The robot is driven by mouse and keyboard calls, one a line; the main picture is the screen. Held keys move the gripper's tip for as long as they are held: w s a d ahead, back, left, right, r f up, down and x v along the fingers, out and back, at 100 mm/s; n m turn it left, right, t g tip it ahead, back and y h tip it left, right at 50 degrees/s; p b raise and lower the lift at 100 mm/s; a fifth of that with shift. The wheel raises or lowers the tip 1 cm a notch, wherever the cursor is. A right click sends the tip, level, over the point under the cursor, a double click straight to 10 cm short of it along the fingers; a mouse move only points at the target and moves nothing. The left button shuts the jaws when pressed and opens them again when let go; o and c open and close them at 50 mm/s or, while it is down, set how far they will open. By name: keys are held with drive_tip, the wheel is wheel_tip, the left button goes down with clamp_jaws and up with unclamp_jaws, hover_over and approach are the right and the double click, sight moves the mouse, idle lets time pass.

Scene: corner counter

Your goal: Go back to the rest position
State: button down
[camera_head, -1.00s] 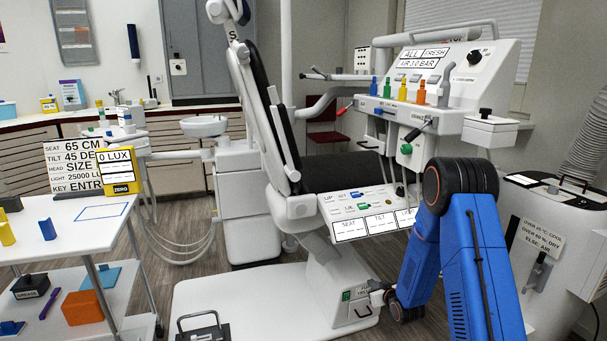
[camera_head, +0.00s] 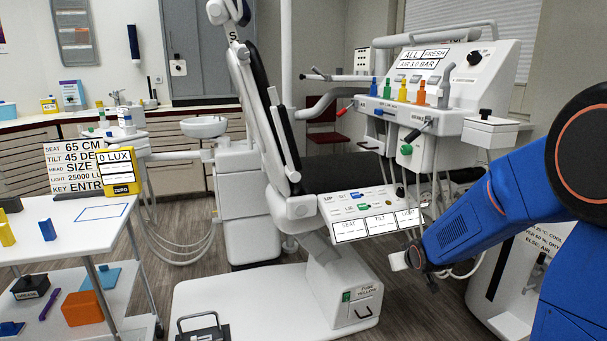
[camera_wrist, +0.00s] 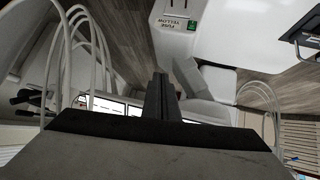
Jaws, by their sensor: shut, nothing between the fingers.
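My gripper shows in the wrist view (camera_wrist: 160,82) as two dark fingers pressed together, with nothing between them. They point over the grey-brown floor and the white chair base. In the head view my blue arm (camera_head: 480,222) reaches in from the right edge. Its end hangs in front of the lower right of the dental chair, above the floor, and the fingers are too small to make out there. The chair's control panel (camera_head: 372,207) with its SEAT, TILT and LIGHT labels is just left of my arm's end.
The chair base (camera_head: 235,292) with a fuse box (camera_head: 361,297) lies below and left of my arm. White hoses (camera_head: 440,190) hang close behind it. A white cabinet (camera_head: 512,290) stands partly hidden behind my arm. A white trolley (camera_head: 60,218) is at the left.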

drive_tip(key=s+r+m+g, duration=0.1)
drive_tip(key=s+r, duration=0.4)
drive_tip(key=s, duration=0.4)
drive_tip(key=s+r+g, duration=0.1)
drive_tip(key=s+r, duration=0.3)
drive_tip(key=s, duration=0.6)
drive_tip(key=s+r+g, duration=0.1)
drive_tip(key=s, duration=0.9)
drive_tip(key=s+a+r+m+g, duration=0.1)
drive_tip(key=s, duration=1)
drive_tip(key=shift+s+a+r+g, duration=0.2)
drive_tip(key=shift+a+g, duration=0.05)
drive_tip(key=shift+g, duration=0.15)
